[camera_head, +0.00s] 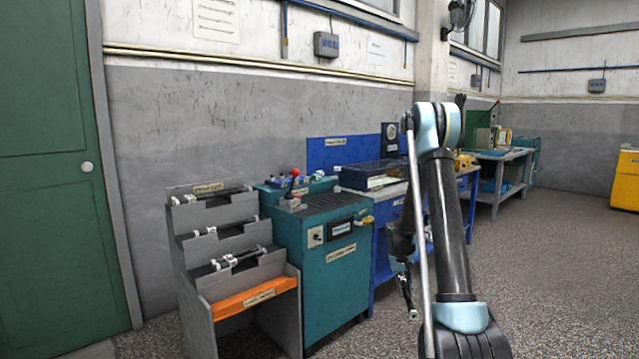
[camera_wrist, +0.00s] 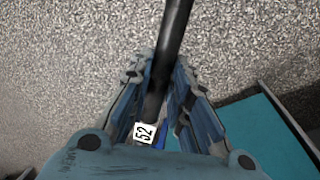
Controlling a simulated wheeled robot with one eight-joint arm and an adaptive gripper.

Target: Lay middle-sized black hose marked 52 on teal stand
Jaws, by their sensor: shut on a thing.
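The black hose (camera_wrist: 172,40) with a white tag marked 52 (camera_wrist: 145,132) runs between the fingers of my gripper (camera_wrist: 162,72) in the wrist view. My gripper is shut on it, and the hose extends past the fingertips over speckled floor. In the head view my gripper (camera_head: 403,272) hangs to the right of the teal stand (camera_head: 338,280), in front of a blue bench, apart from the stand. Only a small part of the held hose shows there, pointing down. A teal surface (camera_wrist: 262,138) shows at lower right in the wrist view.
A grey stepped rack (camera_head: 212,215) with more dark hoses and an orange front ledge (camera_head: 254,298) stands left of the teal stand. Small fittings and a red-knobbed lever (camera_head: 294,174) sit on the stand's top. Blue benches (camera_head: 388,215) stand behind.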

